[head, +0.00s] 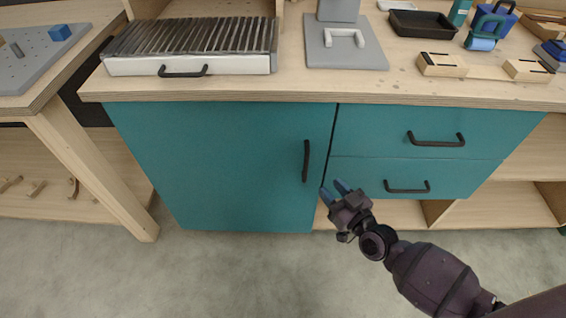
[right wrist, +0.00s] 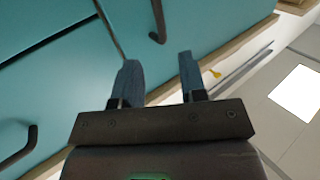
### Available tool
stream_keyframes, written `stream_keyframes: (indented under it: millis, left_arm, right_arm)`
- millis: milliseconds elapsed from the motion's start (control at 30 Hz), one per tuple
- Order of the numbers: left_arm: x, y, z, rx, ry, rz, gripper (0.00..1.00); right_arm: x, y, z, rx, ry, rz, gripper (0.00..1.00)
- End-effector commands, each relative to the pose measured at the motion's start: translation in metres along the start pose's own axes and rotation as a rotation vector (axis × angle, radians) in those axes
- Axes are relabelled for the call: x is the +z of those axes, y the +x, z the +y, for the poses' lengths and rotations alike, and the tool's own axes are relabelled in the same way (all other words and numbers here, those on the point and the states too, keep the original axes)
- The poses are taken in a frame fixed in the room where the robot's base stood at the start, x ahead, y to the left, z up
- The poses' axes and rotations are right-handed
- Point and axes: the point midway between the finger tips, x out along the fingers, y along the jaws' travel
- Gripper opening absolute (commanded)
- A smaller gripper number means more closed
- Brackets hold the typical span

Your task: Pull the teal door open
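The teal door (head: 215,165) is shut, flush in the front of the wooden bench. Its black vertical handle (head: 306,161) is near the door's right edge. My right gripper (head: 334,189) is just below and right of this handle, apart from it. Its two blue fingers are spread with nothing between them. In the right wrist view the open fingers (right wrist: 160,75) point toward the teal front, and the door's black handle (right wrist: 158,22) shows beyond them, between their directions. My left gripper is not in view.
Two teal drawers with black handles (head: 436,139) (head: 407,187) are right of the door. A slatted box with a black handle (head: 184,71) sits on the bench top above the door. A wooden table leg (head: 92,175) stands left of the door. The floor in front is clear.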

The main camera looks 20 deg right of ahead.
Motion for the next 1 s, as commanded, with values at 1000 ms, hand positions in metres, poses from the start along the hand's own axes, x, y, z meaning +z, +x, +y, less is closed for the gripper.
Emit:
stream_keyframes:
  millis: [1000]
  left_arm:
    - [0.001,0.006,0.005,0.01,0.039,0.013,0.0]
  right_arm:
    - [0.0,0.112,0.004,0.005,-0.001,0.009,0.39]
